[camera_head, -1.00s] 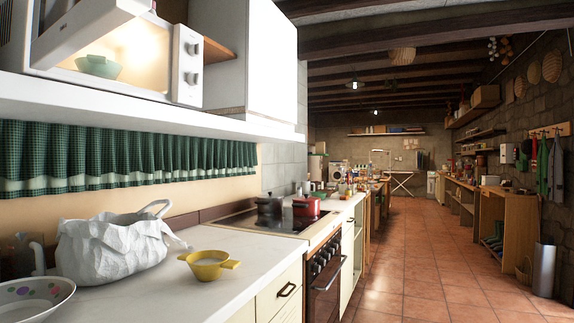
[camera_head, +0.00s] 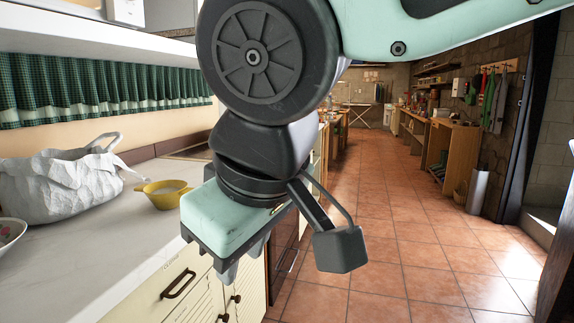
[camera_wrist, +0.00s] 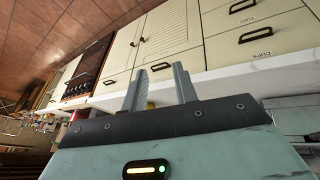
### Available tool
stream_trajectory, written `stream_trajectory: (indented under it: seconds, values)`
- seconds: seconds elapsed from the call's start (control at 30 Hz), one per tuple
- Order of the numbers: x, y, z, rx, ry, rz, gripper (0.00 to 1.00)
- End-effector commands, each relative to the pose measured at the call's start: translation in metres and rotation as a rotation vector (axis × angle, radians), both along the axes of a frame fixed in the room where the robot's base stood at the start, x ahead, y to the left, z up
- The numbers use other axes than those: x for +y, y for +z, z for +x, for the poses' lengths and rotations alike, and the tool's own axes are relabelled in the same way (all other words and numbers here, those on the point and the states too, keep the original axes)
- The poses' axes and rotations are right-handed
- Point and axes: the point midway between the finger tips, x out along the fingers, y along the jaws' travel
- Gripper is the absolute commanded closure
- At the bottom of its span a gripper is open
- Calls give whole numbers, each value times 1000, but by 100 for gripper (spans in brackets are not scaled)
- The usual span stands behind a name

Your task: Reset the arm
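My gripper (camera_head: 243,272) hangs in front of the counter's cabinet front in the head view, with its pale green body tilted and its fingers pointing down. In the wrist view my gripper (camera_wrist: 159,70) shows two grey fingers standing apart with nothing held between them. My arm crosses the upper middle of the head view and hides the stove and part of the aisle.
A bowl (camera_head: 10,232) is cut off at the left edge. The tiled floor (camera_head: 400,240) is clear on the right.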

Motion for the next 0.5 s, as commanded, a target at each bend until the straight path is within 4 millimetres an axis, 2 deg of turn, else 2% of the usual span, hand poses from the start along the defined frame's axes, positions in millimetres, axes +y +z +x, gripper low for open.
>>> stream_trajectory:
  seconds: [0.03, 0.1, 0.2, 0.3, 0.5]
  values:
    - [-29, -29, -1, 61, -36, -31, 71]
    - [-60, -61, -10, 138, -73, -57, 71]
    - [-97, -96, -24, 226, -127, -81, 71]
    - [-129, -124, -39, 298, -179, -96, 71]
    - [-184, -167, -74, 416, -289, -115, 71]
